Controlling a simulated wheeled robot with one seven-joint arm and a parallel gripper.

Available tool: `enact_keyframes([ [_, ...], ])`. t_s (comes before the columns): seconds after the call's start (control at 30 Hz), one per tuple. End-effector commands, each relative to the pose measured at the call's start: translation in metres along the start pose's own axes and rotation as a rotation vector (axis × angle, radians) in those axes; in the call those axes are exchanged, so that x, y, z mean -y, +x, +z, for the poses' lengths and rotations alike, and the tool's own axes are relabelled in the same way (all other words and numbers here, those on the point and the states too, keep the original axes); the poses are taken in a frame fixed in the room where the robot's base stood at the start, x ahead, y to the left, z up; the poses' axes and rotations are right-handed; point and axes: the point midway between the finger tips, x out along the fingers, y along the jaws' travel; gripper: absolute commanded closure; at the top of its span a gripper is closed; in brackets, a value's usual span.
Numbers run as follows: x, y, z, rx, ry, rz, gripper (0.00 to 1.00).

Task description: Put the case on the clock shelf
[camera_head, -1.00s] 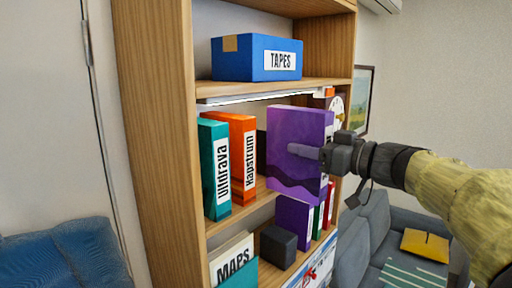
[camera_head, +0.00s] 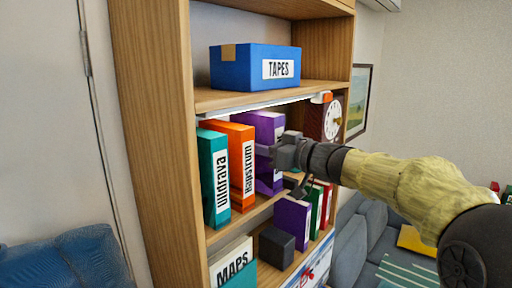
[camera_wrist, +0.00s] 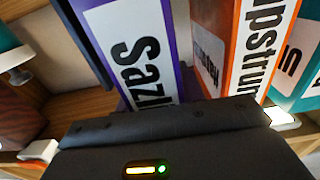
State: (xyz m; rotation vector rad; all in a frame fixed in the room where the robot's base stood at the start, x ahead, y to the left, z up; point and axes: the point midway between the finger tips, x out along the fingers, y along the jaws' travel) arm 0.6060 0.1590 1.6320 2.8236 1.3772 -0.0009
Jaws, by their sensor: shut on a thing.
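A purple case (camera_head: 266,126) stands upright in the middle shelf bay, just right of the orange case (camera_head: 241,160). In the wrist view the purple case (camera_wrist: 150,45) shows a white label with black letters, the rest cut off. My gripper (camera_head: 276,153) is shut on the purple case from the front and covers its middle. I cannot tell whether its bottom rests on the board. The clock (camera_head: 332,118) with a round white face stands at the right end of this bay, marking the clock shelf (camera_head: 226,231).
A teal case (camera_head: 214,175) stands left of the orange one. The blue TAPES box (camera_head: 256,67) is on the shelf above, with a white strip (camera_head: 262,105) under that board. Below are a dark cube (camera_head: 277,246), another purple case (camera_head: 292,222) and the MAPS case (camera_head: 233,262).

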Motion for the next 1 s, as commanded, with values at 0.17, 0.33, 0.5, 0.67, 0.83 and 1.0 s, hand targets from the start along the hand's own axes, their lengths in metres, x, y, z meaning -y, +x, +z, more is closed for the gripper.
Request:
enact_keyframes([
  [0.17, 0.001, 0.024, 0.005, 0.001, 0.004, -0.003, 0.94],
  [0.33, 0.000, 0.023, 0.014, -0.001, 0.000, 0.000, 0.94],
  [0.5, -0.004, 0.020, 0.014, -0.002, -0.001, 0.007, 0.94],
  [0.67, -0.003, 0.021, 0.017, 0.000, 0.000, 0.005, 0.54],
  [0.83, 0.000, 0.023, 0.017, 0.000, 0.000, -0.001, 0.40],
  [1.0, 0.002, 0.024, 0.016, 0.000, 0.000, -0.003, 0.40],
])
